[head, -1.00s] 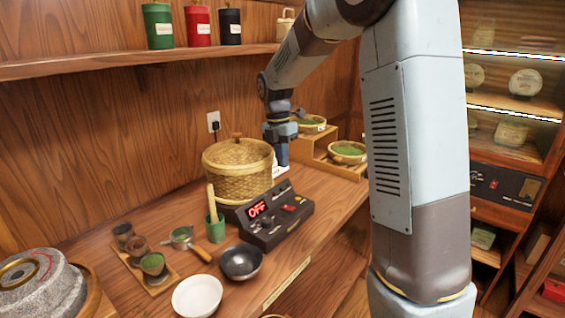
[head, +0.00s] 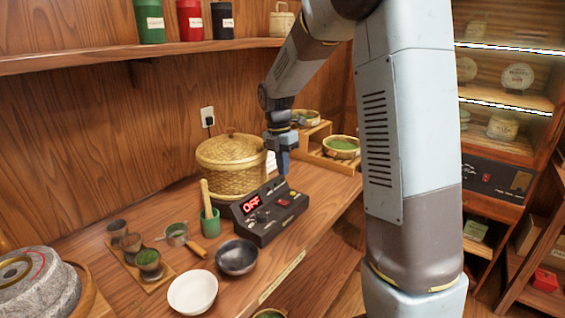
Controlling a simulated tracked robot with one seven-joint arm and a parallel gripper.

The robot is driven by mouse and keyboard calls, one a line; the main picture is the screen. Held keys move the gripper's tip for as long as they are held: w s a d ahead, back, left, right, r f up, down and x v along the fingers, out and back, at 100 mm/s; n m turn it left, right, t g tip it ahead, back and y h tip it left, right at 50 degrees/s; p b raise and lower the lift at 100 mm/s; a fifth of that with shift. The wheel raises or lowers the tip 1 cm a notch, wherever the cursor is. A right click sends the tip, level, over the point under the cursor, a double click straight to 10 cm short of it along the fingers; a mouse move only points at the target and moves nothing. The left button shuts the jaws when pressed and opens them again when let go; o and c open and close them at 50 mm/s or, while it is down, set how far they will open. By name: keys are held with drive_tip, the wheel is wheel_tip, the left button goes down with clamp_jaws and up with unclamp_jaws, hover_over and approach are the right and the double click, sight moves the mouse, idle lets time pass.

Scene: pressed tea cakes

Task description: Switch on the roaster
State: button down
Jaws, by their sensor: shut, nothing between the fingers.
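The roaster's control box (head: 268,212) is black and sits on the wooden counter, beside the lidded woven basket (head: 228,168). Its red display reads OFF. A red switch (head: 284,202) shows on its sloped top, along with dark knobs. My gripper (head: 283,172) points down just above the back right part of the box. It is shut and empty, and its tips look apart from the box. Nothing on the box's front face is hidden by my gripper.
A green cup with a wooden whisk (head: 209,222) stands left of the box. A dark bowl (head: 237,257) and a white bowl (head: 193,293) lie in front. A stepped stand (head: 318,160) with green-filled baskets is behind right. My arm fills the right middle.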

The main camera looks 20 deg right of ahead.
sight(286, 203)
drive_tip(key=f, duration=0.6)
drive_tip(key=s+f, duration=0.1)
drive_tip(key=f, duration=0.3)
drive_tip(key=shift+d, duration=0.35)
drive_tip(key=shift+w, duration=0.1)
drive_tip(key=shift+w+a+r, duration=0.15)
drive_tip(key=shift+w+a, duration=0.25)
drive_tip(key=shift+w, duration=0.15)
drive_tip(key=shift+r, duration=0.15)
wheel_tip(286, 203, up, 14)
drive_tip(key=s+d, duration=0.1)
drive_tip(key=shift+s+f, duration=0.15)
drive_tip(key=shift+f, duration=0.1)
idle(0.3)
